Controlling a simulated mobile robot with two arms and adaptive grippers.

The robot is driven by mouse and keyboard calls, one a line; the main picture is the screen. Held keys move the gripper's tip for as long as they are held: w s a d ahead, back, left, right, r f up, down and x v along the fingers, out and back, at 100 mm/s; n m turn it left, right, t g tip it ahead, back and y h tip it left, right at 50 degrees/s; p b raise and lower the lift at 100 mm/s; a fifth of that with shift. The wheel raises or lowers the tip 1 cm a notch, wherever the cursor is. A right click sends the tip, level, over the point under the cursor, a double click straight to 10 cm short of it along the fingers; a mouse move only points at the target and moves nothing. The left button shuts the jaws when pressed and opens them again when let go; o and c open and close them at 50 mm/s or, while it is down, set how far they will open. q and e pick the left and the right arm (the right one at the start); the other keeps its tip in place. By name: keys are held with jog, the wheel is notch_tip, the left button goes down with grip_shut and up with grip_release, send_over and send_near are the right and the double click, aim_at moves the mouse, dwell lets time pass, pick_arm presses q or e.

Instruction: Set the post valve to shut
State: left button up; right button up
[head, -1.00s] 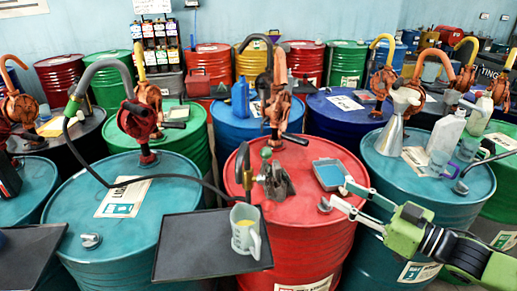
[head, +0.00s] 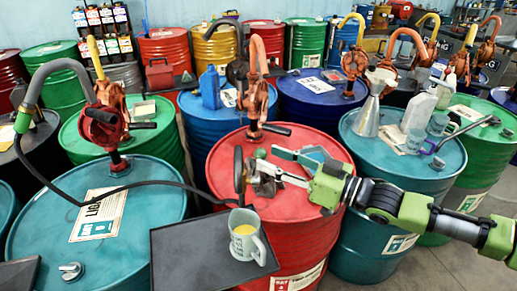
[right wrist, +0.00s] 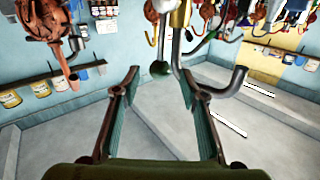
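The post valve on the red drum shows a green knob (head: 260,153) above grey metal parts, beside a dark upright spout. My right gripper (head: 268,164) reaches in from the right over the red drum (head: 300,207), close to the valve. Its fingers are apart in the right wrist view, with no visible grip on the knob. Fingers partly hide the valve body. My left gripper is not in view.
A mug with yellow liquid (head: 246,238) stands on a dark tray (head: 180,250) in front of the valve. A black hose (head: 150,186) runs from the teal drum side to the valve. A funnel (head: 368,112) and jugs stand on the blue drum at right.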

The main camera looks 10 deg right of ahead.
aim_at(266, 156)
jog(key=x, duration=0.3)
jog(key=shift+r+p, duration=0.1)
jog(key=shift+p, duration=0.2)
jog(key=shift+w+a, duration=0.35)
jog(key=shift+a, duration=0.05)
jog(key=shift+w+a, duration=0.15)
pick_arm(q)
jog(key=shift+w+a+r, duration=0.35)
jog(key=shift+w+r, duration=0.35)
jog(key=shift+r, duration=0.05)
pick_arm(e)
grip_shut()
